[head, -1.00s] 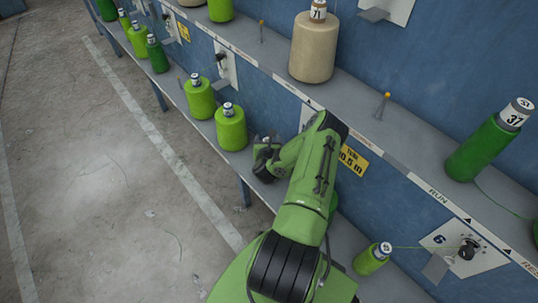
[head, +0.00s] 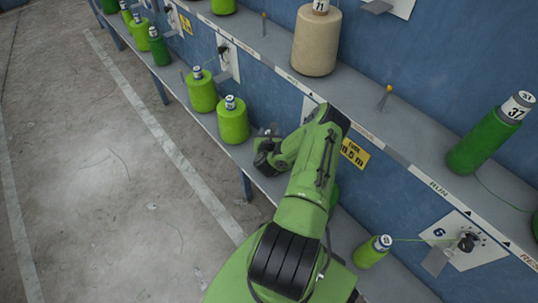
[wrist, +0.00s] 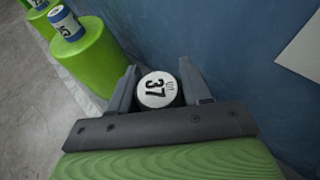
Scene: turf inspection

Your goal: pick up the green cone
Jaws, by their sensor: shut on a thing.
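In the wrist view my gripper (wrist: 158,92) is shut around the tube top of a green cone (wrist: 172,165). The white cap of that tube reads 37 and sits between the two grey fingers. Another dark green cone (head: 482,145), also marked 37, leans on the upper shelf at right.
Lime cones (head: 233,124) stand on the lower shelf left of my arm; one (wrist: 88,62) is close left of my gripper. A small lime cone (head: 371,253) stands to the right. A beige cone (head: 316,43) and thin pegs (head: 384,98) are above. The blue wall (wrist: 230,40) is close behind.

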